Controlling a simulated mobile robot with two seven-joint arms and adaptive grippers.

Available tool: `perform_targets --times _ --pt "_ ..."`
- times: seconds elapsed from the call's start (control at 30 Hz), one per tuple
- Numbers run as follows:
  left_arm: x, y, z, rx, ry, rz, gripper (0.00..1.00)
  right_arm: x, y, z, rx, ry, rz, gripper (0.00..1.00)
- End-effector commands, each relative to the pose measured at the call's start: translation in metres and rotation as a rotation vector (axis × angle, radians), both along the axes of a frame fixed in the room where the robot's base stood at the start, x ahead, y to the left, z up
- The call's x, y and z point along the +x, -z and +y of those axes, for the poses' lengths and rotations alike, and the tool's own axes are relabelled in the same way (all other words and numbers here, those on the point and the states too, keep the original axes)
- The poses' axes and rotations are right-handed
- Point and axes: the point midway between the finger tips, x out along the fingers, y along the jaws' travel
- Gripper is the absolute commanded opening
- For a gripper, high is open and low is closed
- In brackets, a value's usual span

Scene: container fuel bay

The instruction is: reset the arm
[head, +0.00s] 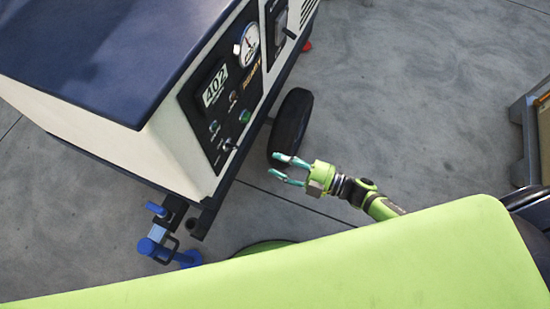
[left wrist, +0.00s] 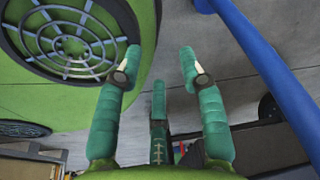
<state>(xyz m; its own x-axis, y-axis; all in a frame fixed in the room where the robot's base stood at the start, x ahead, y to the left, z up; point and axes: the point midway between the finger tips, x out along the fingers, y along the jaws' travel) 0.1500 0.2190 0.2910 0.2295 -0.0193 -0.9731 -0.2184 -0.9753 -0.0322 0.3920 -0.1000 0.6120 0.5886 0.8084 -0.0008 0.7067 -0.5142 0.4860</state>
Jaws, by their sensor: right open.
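My right gripper (head: 280,170) is open and empty in the head view. It is in front of the wheeled generator unit (head: 165,150), close to its black tyre (head: 290,125), with its fingers pointing left toward the unit. My left gripper does not show in the head view. In the left wrist view my left gripper (left wrist: 160,62) has its green fingers spread apart, with nothing between them.
The generator's panel carries a gauge (head: 249,44) and a 402 label (head: 215,87). A blue hitch jack (head: 160,245) stands at its lower corner. A crate (head: 535,130) is at the right edge. Grey floor (head: 420,100) between is clear. A blue bar (left wrist: 262,62) passes beside my left gripper.

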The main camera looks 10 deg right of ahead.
Motion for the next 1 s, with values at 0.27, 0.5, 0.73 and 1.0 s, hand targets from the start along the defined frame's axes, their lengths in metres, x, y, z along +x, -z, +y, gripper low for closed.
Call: perform_targets --times 0.27,0.5,0.73,1.0 --pt "0.0 0.0 0.0 0.0 0.0 -0.001 0.4 0.0 0.0 0.0 0.0 0.0 0.0 0.44" --pt "0.0 -0.002 0.0 0.0 0.0 -0.001 0.4 0.001 0.001 -0.001 -0.002 0.011 0.008 0.44" --pt "-0.005 -0.034 0.001 0.002 -0.001 0.014 0.4 0.004 0.066 -0.053 -0.093 0.35 0.296 0.44" --pt "-0.041 -0.071 0.003 0.011 -0.005 0.089 0.4 -0.132 0.193 -0.125 -0.311 0.808 0.95 0.44"
